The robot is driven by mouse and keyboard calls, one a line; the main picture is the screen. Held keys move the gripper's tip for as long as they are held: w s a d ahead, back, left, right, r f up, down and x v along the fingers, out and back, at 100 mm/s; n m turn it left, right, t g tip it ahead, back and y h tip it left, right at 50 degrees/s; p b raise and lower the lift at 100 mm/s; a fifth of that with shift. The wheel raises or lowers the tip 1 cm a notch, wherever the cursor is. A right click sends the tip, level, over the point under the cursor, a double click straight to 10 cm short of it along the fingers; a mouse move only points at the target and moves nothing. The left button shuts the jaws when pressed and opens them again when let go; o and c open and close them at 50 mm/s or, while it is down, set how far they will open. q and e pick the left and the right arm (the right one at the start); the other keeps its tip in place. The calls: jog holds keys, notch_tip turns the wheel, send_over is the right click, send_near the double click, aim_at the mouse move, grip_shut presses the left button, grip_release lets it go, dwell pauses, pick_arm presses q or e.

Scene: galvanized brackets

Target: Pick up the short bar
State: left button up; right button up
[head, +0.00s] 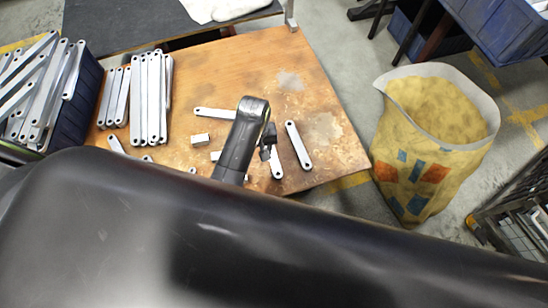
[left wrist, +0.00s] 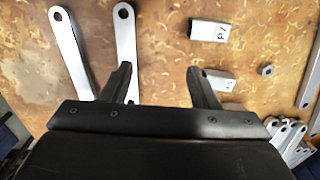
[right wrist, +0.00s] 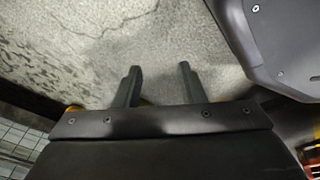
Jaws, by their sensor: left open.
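Several loose grey bars with end holes lie on the worn wooden table (head: 300,62). One bar (head: 298,145) lies right of my left gripper (head: 267,141); a shorter-looking bar (head: 276,163) lies just below the gripper, which partly hides it. I cannot tell for sure which is the short bar. In the left wrist view, one bar (left wrist: 125,38) reaches up beside the left finger, and another bar (left wrist: 72,50) lies farther left. My left gripper (left wrist: 160,70) is open and empty above the table. My right gripper (right wrist: 160,67) is open and empty over grey floor.
Small metal blocks (head: 200,139) and another bar (head: 214,113) lie left of the left gripper. A yellow sack (head: 430,150) stands right of the table. My dark arm hides the front.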

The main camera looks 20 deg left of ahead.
pick_arm(q)
jog(key=w+d+r+b, duration=0.2)
jog(key=w+d+r, duration=0.2)
jog(key=w+r, duration=0.25)
jog(key=b, duration=0.2)
send_over(272, 154)
jog(key=w, duration=0.1)
jog(key=shift+n+t, duration=0.3)
notch_tip(272, 154, down, 11)
jog(key=shift+w+d+r, duration=0.1)
jog(key=shift+r, duration=0.1)
jog(key=shift+f+b, duration=0.35)
jog(key=shift+f, duration=0.4)
jog(key=f, duration=0.1)
jog(key=s+f+b, duration=0.1)
jog(key=f, duration=0.1)
jog(key=shift+f, duration=0.85)
pick_arm(e)
jog(key=shift+g, duration=0.5)
jog(key=shift+w+f, duration=1.65)
jog(key=shift+w, duration=0.25)
pick_arm(q)
grip_shut()
